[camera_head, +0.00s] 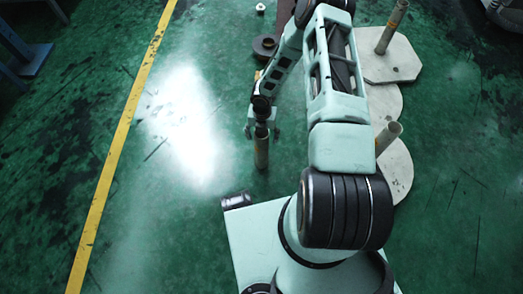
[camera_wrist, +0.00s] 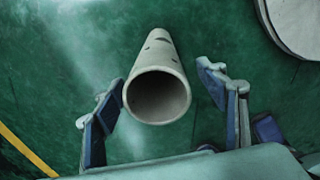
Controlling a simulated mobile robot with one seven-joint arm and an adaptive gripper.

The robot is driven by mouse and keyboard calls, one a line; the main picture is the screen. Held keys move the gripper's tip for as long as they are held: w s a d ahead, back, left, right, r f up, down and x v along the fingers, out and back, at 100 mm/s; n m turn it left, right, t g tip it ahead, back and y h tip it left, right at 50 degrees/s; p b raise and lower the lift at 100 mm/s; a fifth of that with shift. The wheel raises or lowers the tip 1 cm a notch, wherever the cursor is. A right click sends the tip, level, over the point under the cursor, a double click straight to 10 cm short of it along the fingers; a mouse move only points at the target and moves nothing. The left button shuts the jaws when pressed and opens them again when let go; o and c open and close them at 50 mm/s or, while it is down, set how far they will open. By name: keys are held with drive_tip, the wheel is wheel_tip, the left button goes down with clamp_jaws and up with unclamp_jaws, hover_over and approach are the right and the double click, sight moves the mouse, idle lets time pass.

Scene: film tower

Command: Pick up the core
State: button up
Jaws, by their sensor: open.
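The core is a hollow, brownish-grey tube (camera_head: 261,153) standing on the green floor in front of my base in the head view. In the wrist view I look down at the core (camera_wrist: 158,55), with its round open mouth facing the camera. My gripper (camera_head: 262,127) is at the core's upper end and hides its top in the head view. In the wrist view my gripper (camera_wrist: 161,82) is open, with one finger on each side of the mouth. A gap shows on the right; on the left, I cannot tell whether the finger touches.
Pale plates lie to the right: a hexagonal one (camera_head: 402,69) and a rounded one (camera_head: 400,177), each bearing an upright tube (camera_head: 392,27) (camera_head: 387,138). A dark round object (camera_head: 265,47) is beyond my arm. A yellow line (camera_head: 117,145) crosses clear floor at left.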

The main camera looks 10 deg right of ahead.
sight(261, 150)
wheel_tip(261, 150, down, 4)
drive_tip(key=shift+w+a+r+b, duration=0.1)
drive_tip(key=shift+b, duration=0.45)
drive_tip(key=shift+r, duration=0.1)
clamp_jaws()
